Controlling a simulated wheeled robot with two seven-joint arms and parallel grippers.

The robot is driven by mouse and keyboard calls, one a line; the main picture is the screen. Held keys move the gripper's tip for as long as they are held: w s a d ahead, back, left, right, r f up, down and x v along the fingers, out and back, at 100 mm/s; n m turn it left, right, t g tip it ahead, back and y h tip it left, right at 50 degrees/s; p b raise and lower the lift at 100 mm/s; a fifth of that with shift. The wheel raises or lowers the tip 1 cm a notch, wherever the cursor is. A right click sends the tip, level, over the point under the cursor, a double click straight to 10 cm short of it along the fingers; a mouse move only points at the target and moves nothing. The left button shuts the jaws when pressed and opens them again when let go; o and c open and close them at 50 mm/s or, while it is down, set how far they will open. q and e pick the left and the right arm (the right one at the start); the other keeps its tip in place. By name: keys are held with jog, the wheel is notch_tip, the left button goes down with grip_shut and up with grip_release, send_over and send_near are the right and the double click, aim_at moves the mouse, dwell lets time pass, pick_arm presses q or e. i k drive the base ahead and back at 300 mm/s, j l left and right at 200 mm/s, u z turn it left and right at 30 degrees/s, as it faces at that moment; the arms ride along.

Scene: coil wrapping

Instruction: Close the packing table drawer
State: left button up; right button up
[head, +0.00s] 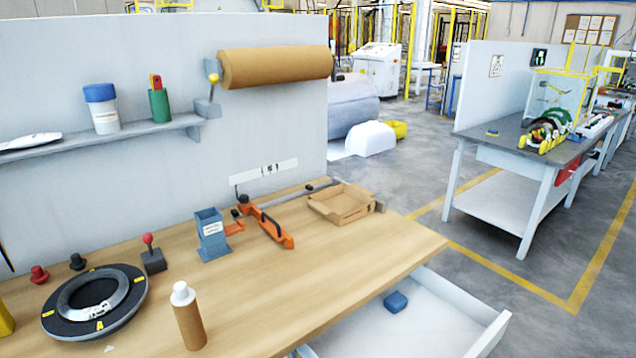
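The packing table (260,290) has a light wooden top and fills the lower left of the head view. Its drawer (478,304) is white and stands pulled out below the table's right front edge. A small blue object (396,301) lies inside the drawer near the table edge. The drawer's near end runs out of the bottom of the view, and its inner part is hidden under the tabletop. Neither of my grippers shows in this view.
On the tabletop are a bottle (188,315), a round black turntable (95,303), a blue holder (211,234), an orange tool (268,222) and an open cardboard box (342,203). A second workbench (500,142) stands at right. Grey floor (545,300) is clear between.

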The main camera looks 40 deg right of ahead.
aim_at(439, 319)
jog(key=z, duration=2.2)
